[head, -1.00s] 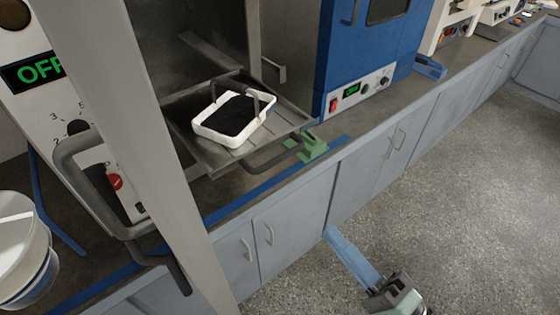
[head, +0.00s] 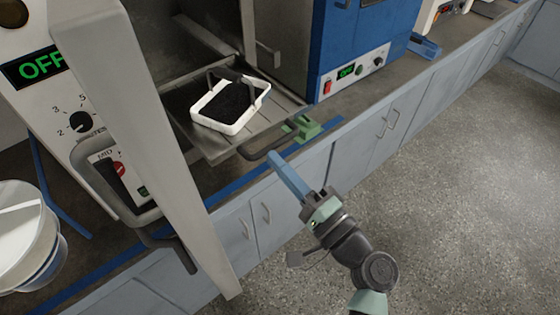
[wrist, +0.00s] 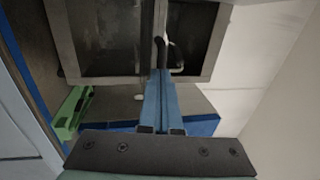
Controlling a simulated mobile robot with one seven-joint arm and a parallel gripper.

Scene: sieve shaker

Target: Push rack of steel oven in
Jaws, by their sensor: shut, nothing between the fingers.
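The rack (head: 222,148) sticks out of the open steel oven (head: 160,50) and slopes a little in the picture. A white tray (head: 234,126) with black contents and a dark arched handle sits on it. A dark bar handle (head: 256,152) runs along the rack's front edge. My gripper (head: 273,157) is shut and empty, with its long blue fingers pointing at this handle from the front. The fingertips are close to the handle; I cannot tell whether they touch. In the wrist view, the blue fingers (wrist: 160,80) reach up to a dark bar (wrist: 160,46).
The oven's open door (head: 150,120) stands left of the rack. A green block (head: 302,128) lies on the counter just right of the rack. A blue oven (head: 350,75) stands further right. Blue strips mark the counter edge. The floor (head: 450,200) at right is clear.

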